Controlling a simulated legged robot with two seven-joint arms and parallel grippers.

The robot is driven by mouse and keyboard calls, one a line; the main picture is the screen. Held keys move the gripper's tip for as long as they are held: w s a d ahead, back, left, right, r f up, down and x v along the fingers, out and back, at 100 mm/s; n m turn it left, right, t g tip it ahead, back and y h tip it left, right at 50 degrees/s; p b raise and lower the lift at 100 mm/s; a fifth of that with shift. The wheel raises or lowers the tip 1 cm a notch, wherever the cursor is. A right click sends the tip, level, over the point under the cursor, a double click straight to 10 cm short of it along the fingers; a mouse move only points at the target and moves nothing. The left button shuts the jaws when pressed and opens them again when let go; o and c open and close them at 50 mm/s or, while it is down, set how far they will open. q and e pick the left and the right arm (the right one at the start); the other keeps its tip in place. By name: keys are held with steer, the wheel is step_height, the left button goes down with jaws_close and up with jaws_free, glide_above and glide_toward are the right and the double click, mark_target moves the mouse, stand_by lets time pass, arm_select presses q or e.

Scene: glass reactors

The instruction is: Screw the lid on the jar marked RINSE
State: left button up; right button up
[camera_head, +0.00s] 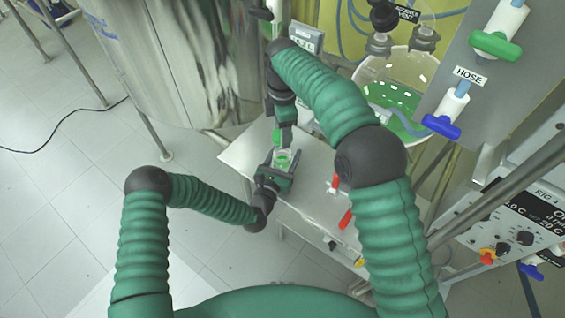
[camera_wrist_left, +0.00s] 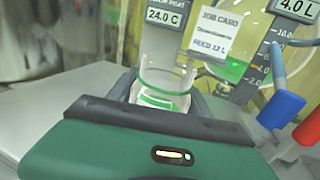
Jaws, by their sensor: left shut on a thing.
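A small clear glass jar (camera_head: 284,157) stands at the left part of the grey bench, with green showing in it. In the left wrist view the jar (camera_wrist_left: 165,80) is upright, its rim is bare with no lid on it, and a white label with green edging shows low on it; its marking is unreadable. My left gripper (camera_head: 276,172) is shut on the jar, a finger on each side. My right gripper (camera_head: 283,134) is just behind the jar, pointing down near its rim; its fingers are too small to read. I cannot make out a lid.
A large steel vessel (camera_head: 185,60) stands behind left. A glass reactor with green liquid (camera_head: 392,97) stands at the back right, beside a panel with a HOSE sign (camera_head: 470,76). Red-handled valves (camera_head: 346,218) sit on the bench to the right of the jar.

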arm_select(q)
jaws_close()
arm_select(e)
glide_above(282, 161)
steer(key=w, duration=0.3)
steer(key=shift+s+f, duration=0.2)
steer(key=shift+f, duration=2.2)
steer(key=shift+f, duration=0.1)
steer(key=shift+f, duration=0.8)
steer(key=shift+f, duration=0.55)
